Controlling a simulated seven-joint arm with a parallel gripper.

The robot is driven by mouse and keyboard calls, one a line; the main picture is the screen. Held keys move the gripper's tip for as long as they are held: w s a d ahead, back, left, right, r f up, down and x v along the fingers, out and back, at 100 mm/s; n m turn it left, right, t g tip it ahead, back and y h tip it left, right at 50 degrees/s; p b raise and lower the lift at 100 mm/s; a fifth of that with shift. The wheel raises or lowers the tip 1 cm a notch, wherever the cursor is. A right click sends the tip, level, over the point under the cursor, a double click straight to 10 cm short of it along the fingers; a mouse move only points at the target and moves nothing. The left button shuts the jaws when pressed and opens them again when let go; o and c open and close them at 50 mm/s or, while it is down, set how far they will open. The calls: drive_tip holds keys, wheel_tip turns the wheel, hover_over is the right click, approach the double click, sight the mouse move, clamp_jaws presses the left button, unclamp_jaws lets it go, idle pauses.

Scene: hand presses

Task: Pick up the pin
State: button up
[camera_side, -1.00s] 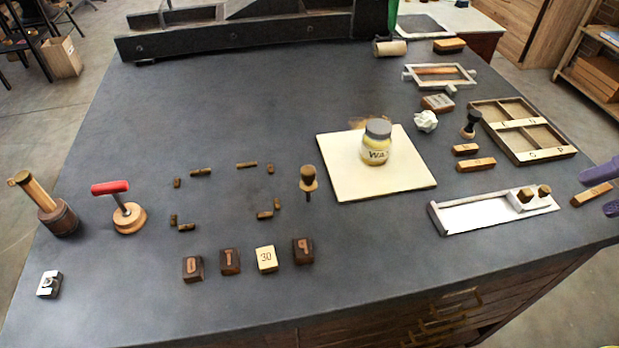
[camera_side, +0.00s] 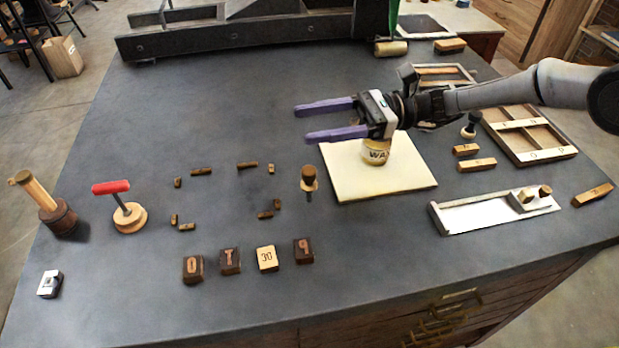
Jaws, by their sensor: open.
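No piece is marked as the pin.
The cream board (camera_side: 400,187) lies right of the knob piece. Several small brown pieces (camera_side: 247,165) lie left of it, and lettered blocks (camera_side: 267,259) in front. A red-handled stamp (camera_side: 127,215) stands left.

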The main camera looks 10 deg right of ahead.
hover_over(302, 181)
drive_tip(key=d, duration=0.1)
drive_tip(key=shift+g, duration=0.3)
wheel_tip(302, 181, down, 6)
drive_tip(key=shift+w+d+r, duration=0.1)
drive_tip(key=shift+r, duration=0.1)
drive_tip(key=shift+f, duration=0.75)
wheel_tip(302, 181, down, 5)
drive_tip(key=shift+f, duration=0.1)
drive_tip(key=shift+a+r, duration=0.25)
drive_tip(key=shift+a, duration=0.9)
drive_tip(key=shift+s+a, duration=0.2)
drive_tip(key=shift+a, duration=0.1)
clamp_jaws()
